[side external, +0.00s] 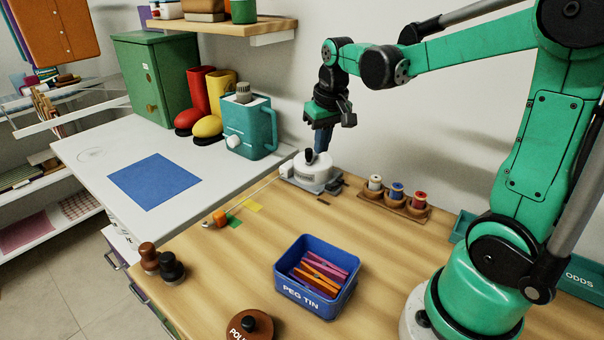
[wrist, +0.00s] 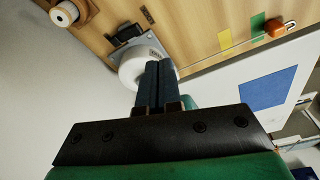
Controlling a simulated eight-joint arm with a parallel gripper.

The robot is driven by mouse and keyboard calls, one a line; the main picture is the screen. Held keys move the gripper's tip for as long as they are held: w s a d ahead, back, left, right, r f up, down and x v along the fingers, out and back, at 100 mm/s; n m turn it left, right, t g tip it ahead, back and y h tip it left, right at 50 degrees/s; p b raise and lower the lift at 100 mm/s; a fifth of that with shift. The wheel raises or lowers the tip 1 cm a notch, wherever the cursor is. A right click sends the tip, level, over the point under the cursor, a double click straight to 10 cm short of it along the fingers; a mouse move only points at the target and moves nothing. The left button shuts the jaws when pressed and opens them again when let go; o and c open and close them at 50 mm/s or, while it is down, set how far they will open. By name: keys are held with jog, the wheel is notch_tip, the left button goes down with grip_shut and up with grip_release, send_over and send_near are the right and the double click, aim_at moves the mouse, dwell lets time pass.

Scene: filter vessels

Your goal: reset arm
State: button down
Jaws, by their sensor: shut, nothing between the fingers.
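My gripper (side external: 322,140) hangs from the green arm, pointing down above the back of the wooden table. In the wrist view its two dark fingers (wrist: 158,72) lie together with nothing between them. Just beyond and below them is a round white device (side external: 312,165) with a black knob, on a grey base plate. It also shows in the wrist view (wrist: 131,67), partly hidden by the fingers. I cannot tell whether the fingertips touch it.
A blue peg tin (side external: 313,304) with coloured pegs stands at the front. A rack of thread spools (side external: 398,203) is right of the device. A thin rod with an orange end (side external: 221,217) reaches left. A teal can (side external: 250,128) and boots (side external: 206,110) stand behind.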

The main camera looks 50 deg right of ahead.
jog(key=s+a+n+t, duration=0.4)
jog(key=s+a+t, duration=0.1)
jog(key=a, duration=0.7)
jog(key=shift+s+a+r+y, duration=0.15)
jog(key=shift+a+r+y, duration=0.15)
jog(key=shift+y, duration=0.1)
